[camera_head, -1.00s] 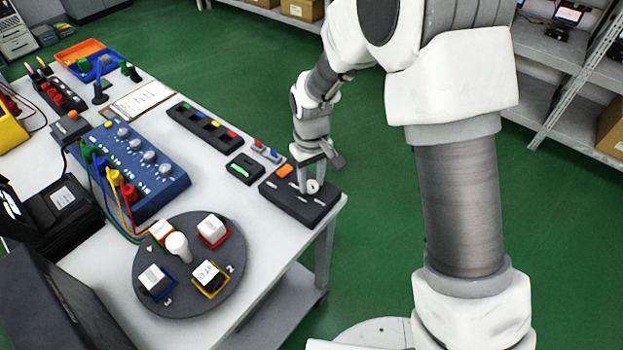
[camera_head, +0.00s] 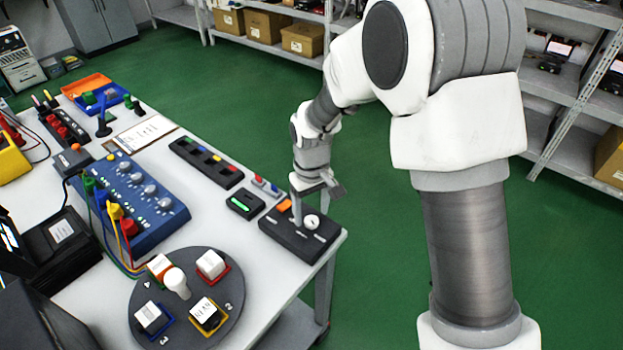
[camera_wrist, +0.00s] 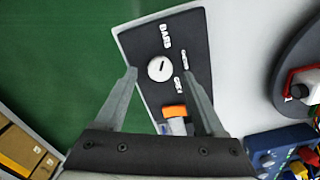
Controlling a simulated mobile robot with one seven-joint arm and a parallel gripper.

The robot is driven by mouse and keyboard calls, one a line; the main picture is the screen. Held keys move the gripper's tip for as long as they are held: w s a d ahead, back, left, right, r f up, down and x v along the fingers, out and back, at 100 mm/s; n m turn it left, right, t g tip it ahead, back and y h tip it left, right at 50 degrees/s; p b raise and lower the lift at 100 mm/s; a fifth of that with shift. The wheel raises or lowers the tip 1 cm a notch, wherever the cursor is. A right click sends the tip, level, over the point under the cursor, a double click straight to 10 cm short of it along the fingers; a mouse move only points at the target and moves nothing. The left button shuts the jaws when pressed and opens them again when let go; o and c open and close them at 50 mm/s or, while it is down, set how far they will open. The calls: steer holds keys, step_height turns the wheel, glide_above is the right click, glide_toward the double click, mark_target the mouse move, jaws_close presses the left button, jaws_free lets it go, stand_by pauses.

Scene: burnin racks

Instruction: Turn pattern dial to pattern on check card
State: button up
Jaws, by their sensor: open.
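The pattern dial is a round white knob (camera_head: 312,222) with a dark pointer mark, on a black box (camera_head: 290,240) at the table's near right corner. In the wrist view the dial (camera_wrist: 160,68) lies between my open fingers. The label BARS is above it; smaller labels beside it are hard to read. My gripper (camera_head: 308,207) points down over the box, its visible finger just left of the dial. No finger clearly touches the dial. A white card on a clipboard (camera_head: 145,131) may be the check card; its writing is unreadable.
An orange block (camera_head: 284,204) is at the box's back edge. A small device with a green display (camera_head: 244,203) stands left of it.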

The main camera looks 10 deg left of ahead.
mark_target(311, 220)
step_height(311, 220, up, 16)
steer(key=p, duration=0.1)
steer(key=shift+f, duration=0.2)
stand_by(0.3)
steer(key=s+d+r+m+t, duration=0.1)
steer(key=s+d+r+m, duration=0.15)
steer(key=d+r, duration=0.3)
steer(key=s+d+r+m+t, duration=0.1)
steer(key=s+d+r+t, duration=0.1)
steer(key=s+d+r, duration=0.35)
steer(key=s+d+m+t, duration=0.2)
steer(key=s+d+m, duration=0.2)
steer(key=s+d, duration=0.6)
steer(key=shift+s+f+t+p, duration=0.25)
steer(key=shift+f+t+p, duration=0.05)
steer(key=shift+f+p, duration=0.1)
stand_by(0.7)
